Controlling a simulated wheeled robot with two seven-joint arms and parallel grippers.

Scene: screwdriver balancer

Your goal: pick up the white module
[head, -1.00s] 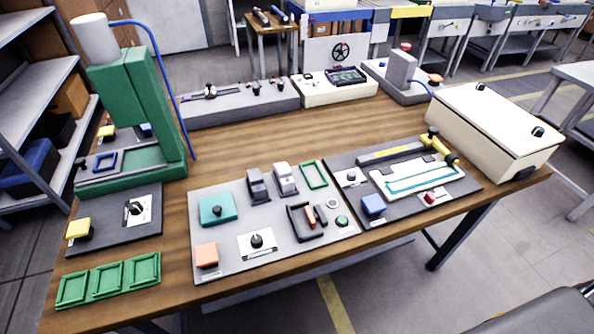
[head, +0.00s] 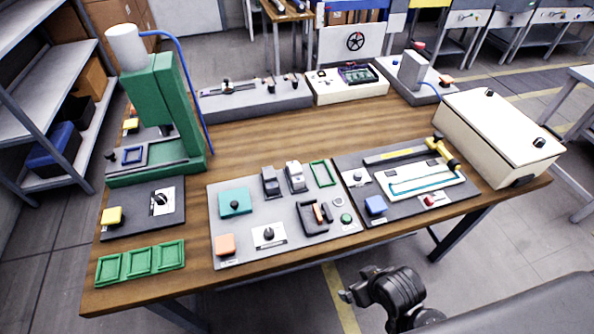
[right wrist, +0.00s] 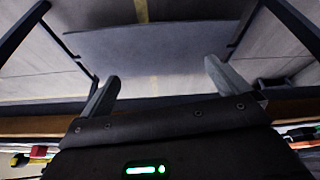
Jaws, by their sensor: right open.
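The white module (head: 295,176) stands on the grey panel (head: 225,187) in the middle of the table, in the head view. It is next to a dark module (head: 271,181) on its left and a green frame (head: 323,173) on its right. My right gripper shows in the right wrist view (right wrist: 160,85) with its two fingers spread and nothing between them. It faces the table's front edge and the floor. In the head view my right arm is low in front of the table, well apart from the module. My left gripper is not in view.
A green press (head: 155,115) stands at the left of the wooden table (head: 260,135). A dark panel with a yellow-handled clamp (head: 442,150) and a cream box (head: 495,135) are on the right. Three green trays (head: 140,262) lie at the front left.

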